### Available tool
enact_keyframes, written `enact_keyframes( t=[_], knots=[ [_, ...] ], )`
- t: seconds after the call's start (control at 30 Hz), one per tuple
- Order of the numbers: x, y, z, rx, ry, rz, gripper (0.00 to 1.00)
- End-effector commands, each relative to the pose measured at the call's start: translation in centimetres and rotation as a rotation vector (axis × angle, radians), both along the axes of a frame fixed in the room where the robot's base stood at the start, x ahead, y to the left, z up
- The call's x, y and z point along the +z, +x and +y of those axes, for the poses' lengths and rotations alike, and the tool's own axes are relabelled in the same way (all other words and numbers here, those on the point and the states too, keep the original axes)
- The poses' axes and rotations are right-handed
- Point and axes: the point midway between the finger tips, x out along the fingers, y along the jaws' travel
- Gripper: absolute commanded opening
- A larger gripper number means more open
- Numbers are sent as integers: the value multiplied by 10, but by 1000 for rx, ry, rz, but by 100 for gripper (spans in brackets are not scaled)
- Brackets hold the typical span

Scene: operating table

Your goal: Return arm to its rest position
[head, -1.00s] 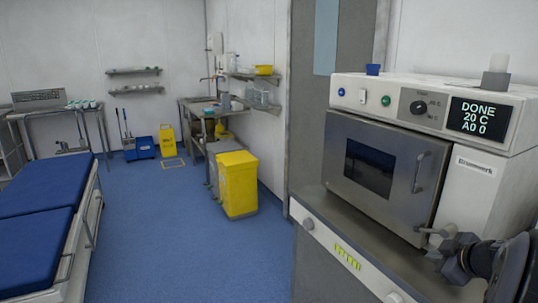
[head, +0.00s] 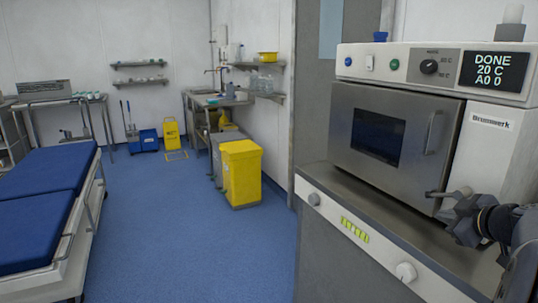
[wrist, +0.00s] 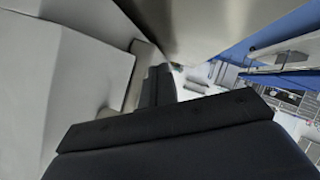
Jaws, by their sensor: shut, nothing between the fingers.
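My gripper (head: 437,194) is at the right edge of the head view, in front of the lower right of the steel-doored machine (head: 345,120). It is shut and empty, its tips pointing left just below the door handle. I cannot tell whether it touches the machine. Part of my arm runs off the right edge of the frame. In the wrist view the dark fingers (wrist: 158,85) are together, close to a pale surface on the left and a grey metal surface above.
The machine's display reads DONE, 20 C. It stands on a grey counter (head: 335,184) with knobs along its front. A blue-padded bed (head: 45,170) is at left. A yellow bin (head: 241,173) stands mid-room. Blue floor (head: 185,235) between bed and counter is clear.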

Motion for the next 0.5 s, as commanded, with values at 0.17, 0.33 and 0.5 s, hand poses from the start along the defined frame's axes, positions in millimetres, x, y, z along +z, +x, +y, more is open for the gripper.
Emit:
enact_keyframes(
  t=[0.17,0.33,0.5],
  knots=[
    [-4,3,1,-1,9,-33,0],
    [-4,5,2,4,21,-62,0],
    [-3,6,4,6,32,-92,0]
  ],
)
